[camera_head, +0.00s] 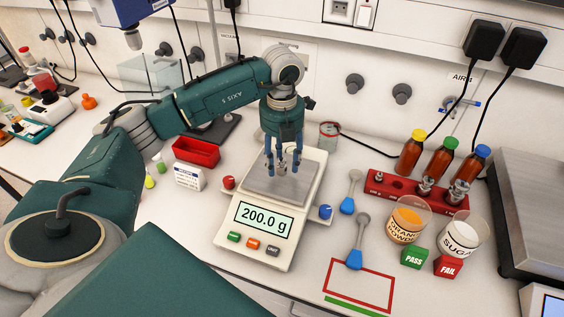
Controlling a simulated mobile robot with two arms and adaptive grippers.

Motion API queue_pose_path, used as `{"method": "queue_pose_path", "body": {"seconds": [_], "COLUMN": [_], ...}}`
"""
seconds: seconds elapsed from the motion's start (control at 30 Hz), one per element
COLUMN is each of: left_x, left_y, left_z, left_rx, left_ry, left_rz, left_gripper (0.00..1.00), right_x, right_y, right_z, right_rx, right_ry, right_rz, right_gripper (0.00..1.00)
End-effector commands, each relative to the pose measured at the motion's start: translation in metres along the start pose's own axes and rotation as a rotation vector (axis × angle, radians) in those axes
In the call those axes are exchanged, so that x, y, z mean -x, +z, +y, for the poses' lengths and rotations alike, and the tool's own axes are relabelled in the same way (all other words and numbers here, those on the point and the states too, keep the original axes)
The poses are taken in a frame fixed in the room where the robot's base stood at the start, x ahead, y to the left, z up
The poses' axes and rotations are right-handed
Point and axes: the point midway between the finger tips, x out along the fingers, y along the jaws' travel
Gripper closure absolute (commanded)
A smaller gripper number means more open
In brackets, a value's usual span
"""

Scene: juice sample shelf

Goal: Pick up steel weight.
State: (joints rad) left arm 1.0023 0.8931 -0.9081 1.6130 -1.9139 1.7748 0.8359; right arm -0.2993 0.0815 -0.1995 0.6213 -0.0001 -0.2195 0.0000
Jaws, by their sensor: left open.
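My left gripper (282,164) points down over the steel pan (262,188) of a white scale whose display reads 200.0 g. Its blue fingers are open. A small steel weight (281,169) appears to stand on the pan between the fingertips, mostly hidden by them; I cannot tell whether they touch it. Other steel weights (459,192) stand in a red weight block (405,201) to the right, the tallest near its right end. My right gripper is not in view.
Brown bottles (440,160), two labelled beakers (405,226) and PASS (414,257) and FAIL (448,267) blocks stand farther right. A red tray (196,151) is left. The red-outlined area (334,274) is clear.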

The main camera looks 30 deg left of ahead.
Motion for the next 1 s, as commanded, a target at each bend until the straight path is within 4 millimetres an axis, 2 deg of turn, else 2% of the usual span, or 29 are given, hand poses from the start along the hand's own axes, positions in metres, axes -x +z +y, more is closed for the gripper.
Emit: {"method": "queue_pose_path", "body": {"seconds": [0.23, 0.4, 0.47, 0.8, 1.0], "left_x": [-0.003, -0.002, -0.002, 0.000, 0.016], "left_y": [0.000, 0.000, 0.000, 0.001, 0.001], "left_z": [0.000, 0.000, 0.000, 0.000, -0.001], "left_rx": [0.000, 0.000, 0.000, 0.000, -0.001], "left_ry": [-0.001, -0.001, -0.001, -0.001, -0.003], "left_rz": [0.000, 0.000, 0.000, -0.002, -0.005], "left_gripper": [0.56, 0.90, 1.00, 1.00, 1.00], "right_x": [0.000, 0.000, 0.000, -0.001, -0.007], "right_y": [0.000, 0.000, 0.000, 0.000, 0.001], "right_z": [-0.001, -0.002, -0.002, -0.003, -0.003], "right_rx": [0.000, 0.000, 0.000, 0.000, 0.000], "right_ry": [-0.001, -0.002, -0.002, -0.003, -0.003], "right_rz": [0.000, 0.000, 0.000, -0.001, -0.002], "right_gripper": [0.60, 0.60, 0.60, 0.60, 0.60]}}
